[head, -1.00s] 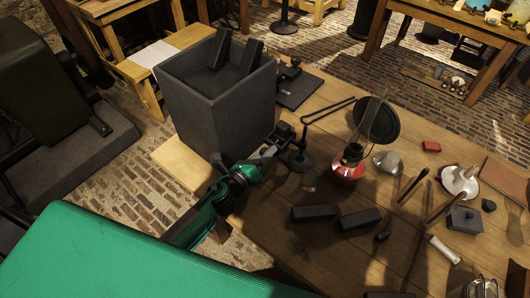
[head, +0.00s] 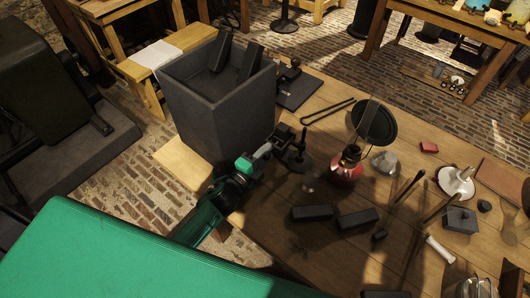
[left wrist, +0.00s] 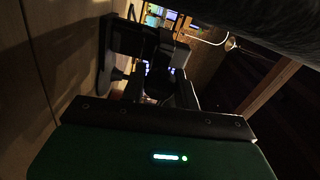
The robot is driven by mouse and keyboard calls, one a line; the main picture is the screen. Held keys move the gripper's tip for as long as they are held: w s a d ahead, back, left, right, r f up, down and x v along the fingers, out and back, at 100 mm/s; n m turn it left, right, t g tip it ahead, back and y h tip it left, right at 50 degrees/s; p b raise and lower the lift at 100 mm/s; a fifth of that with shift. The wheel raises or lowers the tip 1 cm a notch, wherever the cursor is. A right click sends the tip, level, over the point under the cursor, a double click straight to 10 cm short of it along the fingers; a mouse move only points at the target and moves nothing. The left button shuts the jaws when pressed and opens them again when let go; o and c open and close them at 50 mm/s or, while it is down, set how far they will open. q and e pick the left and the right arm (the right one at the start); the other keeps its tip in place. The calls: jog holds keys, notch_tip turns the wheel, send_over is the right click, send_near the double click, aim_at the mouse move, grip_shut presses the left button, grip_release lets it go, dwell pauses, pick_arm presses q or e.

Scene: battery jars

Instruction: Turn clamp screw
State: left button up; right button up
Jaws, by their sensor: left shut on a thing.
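The dark clamp stand (head: 297,160) stands on the wooden table beside the tall grey jar, with a round base and a dark clamp head (head: 284,133) at its top. My left gripper (head: 271,147) reaches in from the left and is shut at the near side of the clamp head, on the clamp screw. The screw itself is hidden by the fingers and too small to make out. In the left wrist view the dark clamp (left wrist: 140,38) lies straight ahead of the gripper (left wrist: 160,88), in deep shadow. My right gripper is not in view.
The tall grey jar (head: 205,115) stands close behind my left gripper, with dark plates in it. A red lamp (head: 347,165), two dark blocks (head: 312,213) and several tools lie to the right on the table (head: 270,225). The green surface in front is clear.

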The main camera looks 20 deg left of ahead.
pick_arm(q)
jog(key=n+p, duration=0.1)
jog(key=n, duration=0.3)
jog(key=shift+n, duration=0.4)
jog(key=shift+f, duration=0.1)
dwell(0.3)
jog(key=o, duration=1)
jog(key=shift+s+a+f, duration=0.1)
jog(key=shift+s+a, duration=0.1)
jog(key=shift+s, duration=0.4)
jog(key=b+v, duration=0.2)
jog(key=v, duration=0.9)
jog(key=shift+b+v, duration=0.35)
jog(key=shift+v, duration=0.5)
jog(key=shift+r+n, duration=0.2)
jog(key=shift+n, duration=0.2)
